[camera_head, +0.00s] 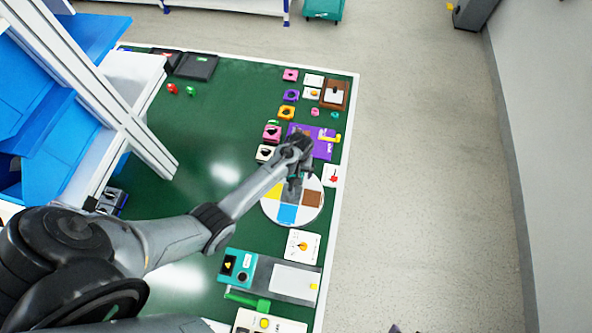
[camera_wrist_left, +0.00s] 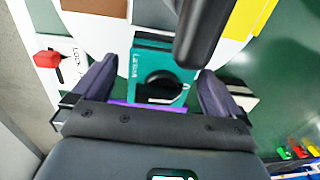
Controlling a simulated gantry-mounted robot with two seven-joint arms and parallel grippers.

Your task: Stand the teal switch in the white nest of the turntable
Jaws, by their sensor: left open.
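The turntable (camera_head: 288,213) is a round disc with yellow, blue, brown and white areas. It also shows at the top of the left wrist view (camera_wrist_left: 72,22). My left gripper (camera_head: 298,176) is over its far part and hides some of it. In the left wrist view, the teal switch (camera_wrist_left: 142,67) with a black knob lies between the two open fingers of that gripper (camera_wrist_left: 157,82), with a gap on each side. Its lettered face is towards the camera. I cannot tell what it rests on. The white nest cannot be made out. My right gripper is not in view.
A purple plate (camera_head: 325,149) lies beyond the turntable. A white card with a red knob (camera_head: 332,176) is to its right. A white card with an orange knob (camera_head: 302,246) is on the near side. A dark rod (camera_wrist_left: 208,30) stands close to the switch. Green mat at left is mostly clear.

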